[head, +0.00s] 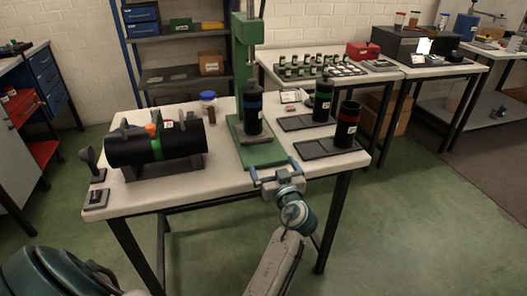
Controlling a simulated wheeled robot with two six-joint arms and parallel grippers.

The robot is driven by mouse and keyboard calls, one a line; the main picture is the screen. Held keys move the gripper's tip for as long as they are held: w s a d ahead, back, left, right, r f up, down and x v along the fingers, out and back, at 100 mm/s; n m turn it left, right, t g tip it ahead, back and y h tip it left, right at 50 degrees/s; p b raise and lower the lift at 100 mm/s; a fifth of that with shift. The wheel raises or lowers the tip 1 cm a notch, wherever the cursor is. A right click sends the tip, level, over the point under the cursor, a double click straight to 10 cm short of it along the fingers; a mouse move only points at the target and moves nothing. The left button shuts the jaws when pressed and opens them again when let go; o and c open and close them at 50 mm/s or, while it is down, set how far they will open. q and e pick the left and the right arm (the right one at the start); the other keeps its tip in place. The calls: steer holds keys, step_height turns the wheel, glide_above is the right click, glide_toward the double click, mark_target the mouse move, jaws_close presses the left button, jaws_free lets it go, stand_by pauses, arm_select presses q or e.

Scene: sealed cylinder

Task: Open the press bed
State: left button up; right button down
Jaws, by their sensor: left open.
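A green press stands on the white table, with its tall column (246,50) at the back and its flat green bed (262,157) in front. My right gripper is not in view.
A blue-lidded jar (208,106) stands behind.

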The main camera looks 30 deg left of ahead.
mark_target(262, 143)
arm_select(q)
steer(key=shift+w+a, duration=0.2)
steer(key=p+x, duration=0.2)
steer(key=x, duration=0.7)
steer(key=shift+w+a, duration=0.4)
steer(key=shift+a, duration=0.05)
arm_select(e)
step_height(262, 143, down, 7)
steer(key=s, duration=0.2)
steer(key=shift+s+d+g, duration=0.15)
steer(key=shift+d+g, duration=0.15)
